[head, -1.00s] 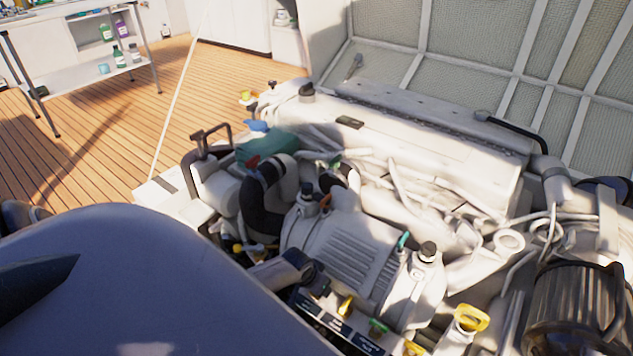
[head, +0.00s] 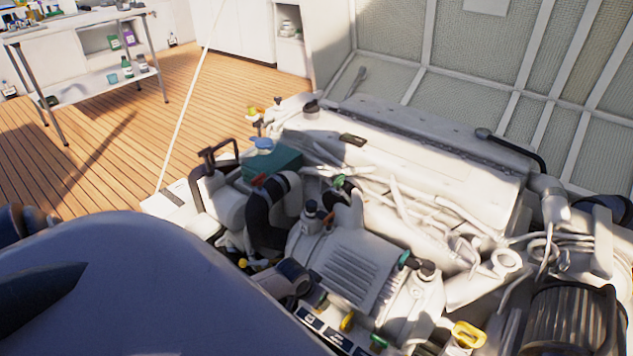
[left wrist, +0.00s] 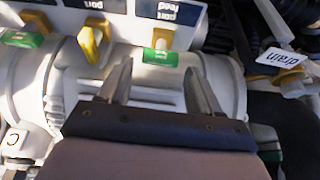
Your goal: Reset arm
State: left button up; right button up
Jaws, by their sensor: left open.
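My left gripper (left wrist: 157,85) shows in the left wrist view with its two fingers apart. Nothing is seen between the fingertips except the white engine surface and a green tag behind them. The fingers point toward a row of labelled plates, one reading "port feed" (left wrist: 172,12). In the head view a large bluish-grey part of my own arm fills the lower left, and no left fingertips show there. The engine (head: 400,165) fills the middle and right of the head view. My right gripper is not in view.
Yellow handle (left wrist: 90,40), green tag (left wrist: 160,57) and "drain" label (left wrist: 278,57) lie close around the left gripper. In the head view, a workbench (head: 75,27) with bottles stands at the far left. Wooden deck (head: 150,120) is open between it and the engine.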

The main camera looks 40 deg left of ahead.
pick_arm(q)
jog(key=shift+s+r, duration=0.25)
jog(key=shift+r, duration=0.2)
dwell(0.3)
